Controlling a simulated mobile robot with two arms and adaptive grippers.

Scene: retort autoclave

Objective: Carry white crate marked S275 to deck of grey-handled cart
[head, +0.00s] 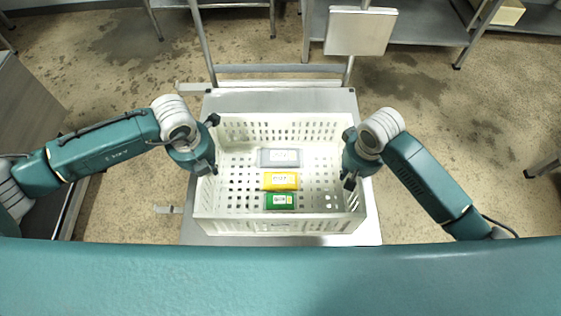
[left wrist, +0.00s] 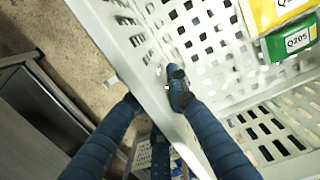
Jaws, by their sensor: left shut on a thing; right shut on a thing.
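The white perforated crate (head: 300,226) is in the middle of the head view, above the grey deck (head: 368,222) of a cart with grey uprights. I cannot tell whether its base rests on the deck or hangs just over it. I cannot read S275 on it. My left gripper (head: 211,146) is shut on the crate's left wall; in the left wrist view its fingers straddle that wall (left wrist: 143,62). My right gripper (head: 348,160) is shut on the right wall. Inside lie a grey pack (head: 280,158), a yellow pack (head: 281,181) and a green pack (head: 279,201).
The cart's handle frame (head: 280,69) rises behind the crate, with a blank grey panel (head: 360,31) at its right. Metal tables (head: 420,32) stand at the back. A grey cabinet (head: 25,110) is at the left. Stained floor is open on both sides.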

